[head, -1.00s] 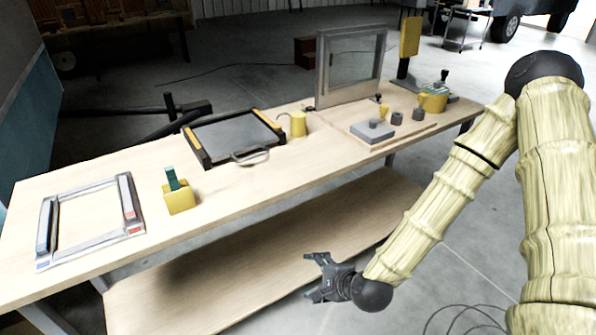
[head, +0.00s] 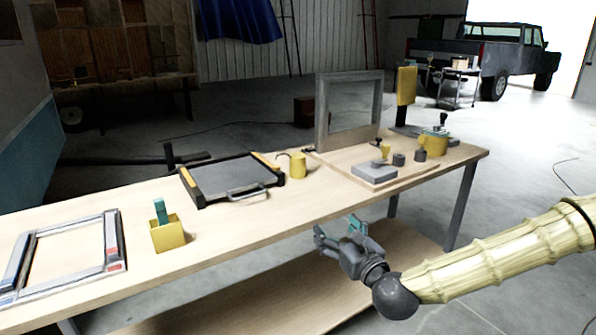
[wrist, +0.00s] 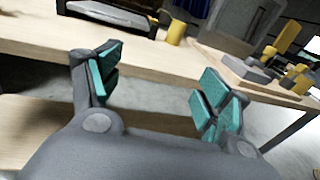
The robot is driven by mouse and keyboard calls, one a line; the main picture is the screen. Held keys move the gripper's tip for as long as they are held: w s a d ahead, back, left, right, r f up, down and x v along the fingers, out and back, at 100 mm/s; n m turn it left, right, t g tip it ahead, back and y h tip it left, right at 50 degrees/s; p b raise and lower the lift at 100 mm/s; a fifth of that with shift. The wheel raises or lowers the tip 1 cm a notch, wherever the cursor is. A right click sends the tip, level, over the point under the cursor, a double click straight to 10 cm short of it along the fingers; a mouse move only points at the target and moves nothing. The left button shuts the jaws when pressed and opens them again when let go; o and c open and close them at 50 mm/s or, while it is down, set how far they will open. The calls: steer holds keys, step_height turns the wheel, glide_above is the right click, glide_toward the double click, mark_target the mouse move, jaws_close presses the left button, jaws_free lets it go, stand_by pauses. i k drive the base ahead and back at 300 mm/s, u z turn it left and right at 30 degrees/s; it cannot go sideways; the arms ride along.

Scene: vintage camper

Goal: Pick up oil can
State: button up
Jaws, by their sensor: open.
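A yellow cylindrical can (head: 298,166) with a thin curved grey spout or handle on its left stands upright on the workbench, right of the dark tray. It looks like the oil can. It also shows in the wrist view (wrist: 176,33), at the top centre, beyond the fingers. My gripper (head: 338,230) is open and empty, in front of the bench's near edge and apart from the can. Its teal-padded fingers (wrist: 158,72) are spread wide in the wrist view.
The workbench (head: 235,222) carries a dark tray (head: 233,180), a metal frame (head: 112,256), a yellow holder (head: 167,235), an upright framed panel (head: 322,110), a board with small grey parts (head: 376,172) and a yellow pot (head: 433,145). A lower shelf (head: 230,303) lies under the bench.

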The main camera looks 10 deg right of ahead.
mark_target(297, 160)
steer(key=i, duration=1)
